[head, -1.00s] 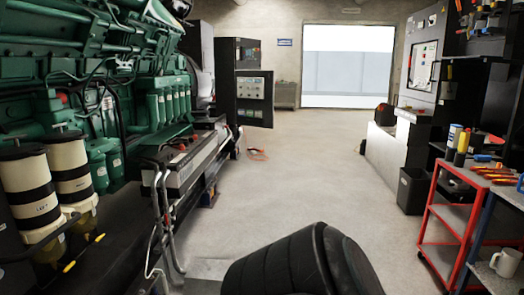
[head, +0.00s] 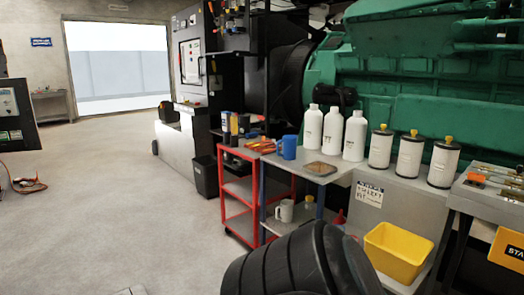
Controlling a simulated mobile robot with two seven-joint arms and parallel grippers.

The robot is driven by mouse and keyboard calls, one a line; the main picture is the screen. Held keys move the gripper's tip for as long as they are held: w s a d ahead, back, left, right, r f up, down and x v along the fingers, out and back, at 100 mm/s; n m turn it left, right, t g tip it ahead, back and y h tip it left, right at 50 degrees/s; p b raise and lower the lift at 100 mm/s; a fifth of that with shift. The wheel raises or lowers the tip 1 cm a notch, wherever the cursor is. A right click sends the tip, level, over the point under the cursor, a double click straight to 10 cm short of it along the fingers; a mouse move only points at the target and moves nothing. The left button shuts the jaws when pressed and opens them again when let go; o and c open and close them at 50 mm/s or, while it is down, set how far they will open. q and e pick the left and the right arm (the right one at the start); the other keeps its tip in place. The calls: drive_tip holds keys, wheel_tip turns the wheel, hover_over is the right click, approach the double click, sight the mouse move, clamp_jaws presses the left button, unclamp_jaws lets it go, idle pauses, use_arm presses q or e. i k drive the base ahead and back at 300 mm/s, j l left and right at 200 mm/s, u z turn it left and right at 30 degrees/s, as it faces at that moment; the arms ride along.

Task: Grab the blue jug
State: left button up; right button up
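A blue jug (head: 289,147) stands upright on the left end of the grey workbench (head: 318,178), right of the red trolley (head: 238,182). Its handle points left. Nothing covers it from this view. Neither of my grippers is in view. A black ribbed part at the bottom middle appears to be mine.
A square tan item (head: 321,168) lies right of the jug. Three white bottles (head: 333,131) and three white canisters with yellow caps (head: 411,155) stand further right. A white mug (head: 285,210) and a yellow bin (head: 398,251) are lower.

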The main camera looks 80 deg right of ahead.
sight(289, 142)
drive_tip(key=z, duration=3)
drive_tip(key=i+j+z, duration=0.1)
drive_tip(key=i+z, duration=0.35)
drive_tip(key=i+j+z, duration=0.2)
drive_tip(key=z, duration=0.2)
drive_tip(key=i+j+z, duration=0.1)
drive_tip(key=i+j, duration=0.55)
drive_tip(key=i+j+z, duration=0.15)
drive_tip(key=i+j, duration=0.15)
drive_tip(key=j, duration=0.2)
drive_tip(key=i+j+z, duration=0.1)
drive_tip(key=i+j, duration=0.2)
drive_tip(key=j, duration=0.15)
